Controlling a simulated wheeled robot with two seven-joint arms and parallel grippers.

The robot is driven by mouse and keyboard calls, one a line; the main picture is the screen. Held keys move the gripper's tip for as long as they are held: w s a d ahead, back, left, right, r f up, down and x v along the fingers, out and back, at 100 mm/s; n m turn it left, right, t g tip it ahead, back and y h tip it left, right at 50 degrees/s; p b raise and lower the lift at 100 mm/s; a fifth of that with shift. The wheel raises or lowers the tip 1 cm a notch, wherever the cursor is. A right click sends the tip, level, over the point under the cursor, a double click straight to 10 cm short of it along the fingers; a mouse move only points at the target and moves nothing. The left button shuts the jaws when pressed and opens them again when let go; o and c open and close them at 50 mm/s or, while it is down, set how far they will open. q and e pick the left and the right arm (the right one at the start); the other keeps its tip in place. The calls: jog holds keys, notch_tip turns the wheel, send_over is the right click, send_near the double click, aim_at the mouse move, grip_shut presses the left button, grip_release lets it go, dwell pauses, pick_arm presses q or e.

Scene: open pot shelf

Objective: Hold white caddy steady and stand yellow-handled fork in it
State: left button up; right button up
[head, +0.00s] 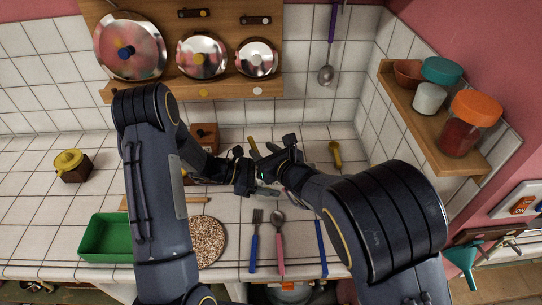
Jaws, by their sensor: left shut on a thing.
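My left gripper (262,188) is at the middle of the counter, close below my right gripper (262,158). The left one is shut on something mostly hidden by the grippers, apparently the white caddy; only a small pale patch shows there. A yellow handle (252,144) sticks up slanted beside the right gripper's fingertips. Its lower end is hidden, so I cannot tell whether it is the fork, whether the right gripper holds it, or whether it is in the caddy. Another yellow-handled utensil (336,154) lies on the tiles to the right, its head unclear.
A shelf with jars (440,130) juts out right.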

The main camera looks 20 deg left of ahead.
jog(key=v, duration=1.1)
jog(key=shift+s+d, duration=0.2)
jog(key=shift+r, duration=0.1)
pick_arm(q)
jog(key=o, duration=1.3)
jog(key=v, duration=1.2)
jog(key=shift+r, duration=0.1)
